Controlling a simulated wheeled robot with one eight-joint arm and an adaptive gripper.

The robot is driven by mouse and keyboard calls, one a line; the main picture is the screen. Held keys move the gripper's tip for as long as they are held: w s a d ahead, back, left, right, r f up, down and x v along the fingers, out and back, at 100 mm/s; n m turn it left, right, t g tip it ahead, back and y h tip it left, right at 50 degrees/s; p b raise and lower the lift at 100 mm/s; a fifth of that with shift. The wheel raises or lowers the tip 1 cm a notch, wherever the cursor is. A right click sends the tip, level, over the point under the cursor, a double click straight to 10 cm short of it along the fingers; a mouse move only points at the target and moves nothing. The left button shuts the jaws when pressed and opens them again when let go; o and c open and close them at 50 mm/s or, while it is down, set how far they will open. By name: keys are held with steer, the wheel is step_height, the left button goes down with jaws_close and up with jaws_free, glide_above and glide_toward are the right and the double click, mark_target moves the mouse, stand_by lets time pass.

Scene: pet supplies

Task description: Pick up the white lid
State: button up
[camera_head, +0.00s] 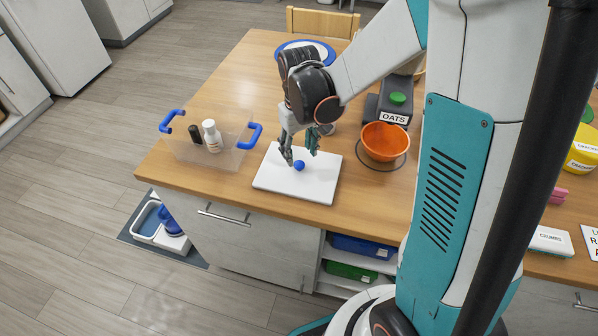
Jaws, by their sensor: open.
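The white lid (322,186) is a flat, square white panel lying on the wooden table near its front edge. A round blue knob (299,165) stands near its middle. My gripper (300,154) points down over the lid, with its open fingers close to the knob, one on either side in this view. I cannot tell whether a finger touches the knob. The gripper hides part of the lid's far side.
A clear bin (190,156) with blue handles holds a white bottle (212,136) and a dark bottle left of the lid. An orange bowl (385,141) stands to the right, near a dark OATS container (393,108). A blue-rimmed plate (322,47) lies behind.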

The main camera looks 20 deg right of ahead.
mark_target(299, 164)
steer(key=shift+f+b, duration=1.05)
steer(key=shift+f, duration=1.7)
steer(key=shift+s, duration=0.1)
steer(key=shift+c, duration=0.3)
jaws_close()
